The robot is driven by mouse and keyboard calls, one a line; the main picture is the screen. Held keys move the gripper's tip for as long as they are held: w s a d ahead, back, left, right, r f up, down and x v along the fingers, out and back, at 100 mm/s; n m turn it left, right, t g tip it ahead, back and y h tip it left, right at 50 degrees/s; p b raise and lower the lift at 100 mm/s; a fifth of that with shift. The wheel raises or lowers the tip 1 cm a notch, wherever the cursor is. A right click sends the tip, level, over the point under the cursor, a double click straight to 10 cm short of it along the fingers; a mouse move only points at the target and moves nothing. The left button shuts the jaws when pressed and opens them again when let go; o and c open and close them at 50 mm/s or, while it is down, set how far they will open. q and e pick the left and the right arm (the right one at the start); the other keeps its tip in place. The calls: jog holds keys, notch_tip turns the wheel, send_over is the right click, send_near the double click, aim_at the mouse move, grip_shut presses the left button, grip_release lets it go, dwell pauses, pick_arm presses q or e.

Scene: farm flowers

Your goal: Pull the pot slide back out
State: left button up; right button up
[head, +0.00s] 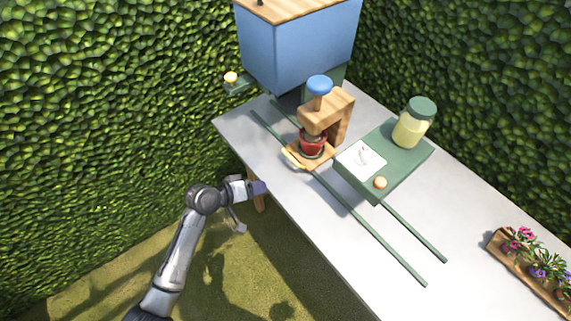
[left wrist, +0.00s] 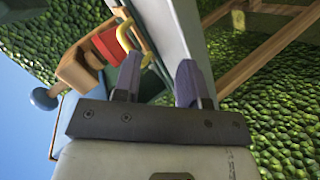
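The pot slide (head: 323,156) is a small wooden plate with a yellow handle (head: 293,158) at its front edge. A red pot (head: 313,143) stands on it, inside a wooden press frame (head: 341,112) with a blue knob (head: 319,85) above. The red pot (left wrist: 104,44) and the yellow handle (left wrist: 124,36) also show in the left wrist view, beyond the fingers. My left gripper (head: 259,188) is in front of the table edge, short of the handle and not touching it. Its fingers (left wrist: 158,80) are apart with nothing between them. My right gripper is not in view.
Green rails (head: 375,236) run along the grey table (head: 335,250). A green platform (head: 400,170) holds a jar (head: 411,122), a white card (head: 360,160) and a round button (head: 380,183). A blue bin (head: 295,50) stands behind; a flower planter (head: 525,262) is at right.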

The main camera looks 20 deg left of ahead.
aim_at(290, 157)
pick_arm(q)
jog(key=w+d+n+t+b, duration=0.1)
jog(key=w+n, duration=0.1)
jog(key=w, duration=0.2)
jog(key=w+d+n+t, duration=0.1)
jog(key=w+d+n, duration=0.1)
jog(key=w, duration=0.3)
jog(key=w+d+n+t+b, duration=0.1)
jog(key=w+d+n+t, duration=0.1)
jog(key=w+n, duration=0.1)
jog(key=shift+w+n+h+b, duration=0.35)
jog(key=shift+w+n+h, duration=0.05)
jog(key=shift+w, duration=0.35)
jog(key=shift+w+d, duration=0.25)
jog(key=shift+w, duration=0.25)
jog(key=shift+c, duration=0.4)
grip_shut()
